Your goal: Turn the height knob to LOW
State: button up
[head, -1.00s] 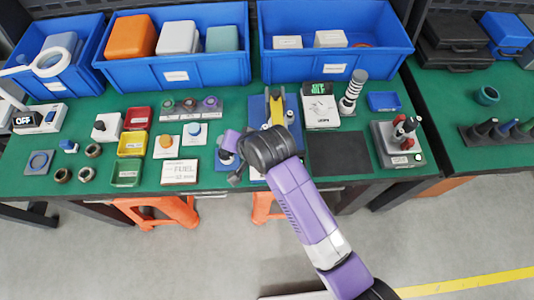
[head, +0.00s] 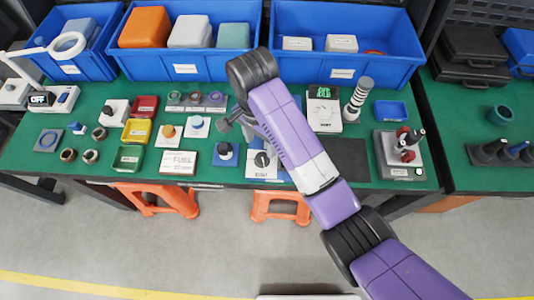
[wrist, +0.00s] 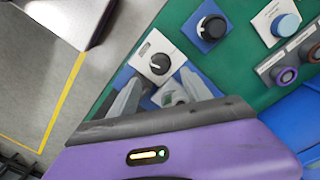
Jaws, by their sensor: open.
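A black knob (head: 262,160) sits on a white panel (head: 262,173) near the front edge of the green bench; its label is too small to read surely. In the wrist view the knob (wrist: 160,63) shows a white pointer line, and its panel lies just beyond my fingertips. My gripper (head: 235,124) is open and empty, above the bench and up-left of the knob in the head view. Its two grey fingers also show spread apart in the wrist view (wrist: 162,85), without touching the knob.
A blue plate with another black knob (head: 225,152) stands just left of the panel. A white FUEL box (head: 178,163) and coloured buttons (head: 197,125) lie further left. Blue bins (head: 185,68) line the back. A dark mat (head: 345,158) lies to the right.

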aim_at(262, 157)
notch_tip(262, 157, down, 7)
jog(key=shift+s+d+f, duration=0.1)
jog(key=shift+f, duration=0.05)
dwell(0.4)
grip_shut()
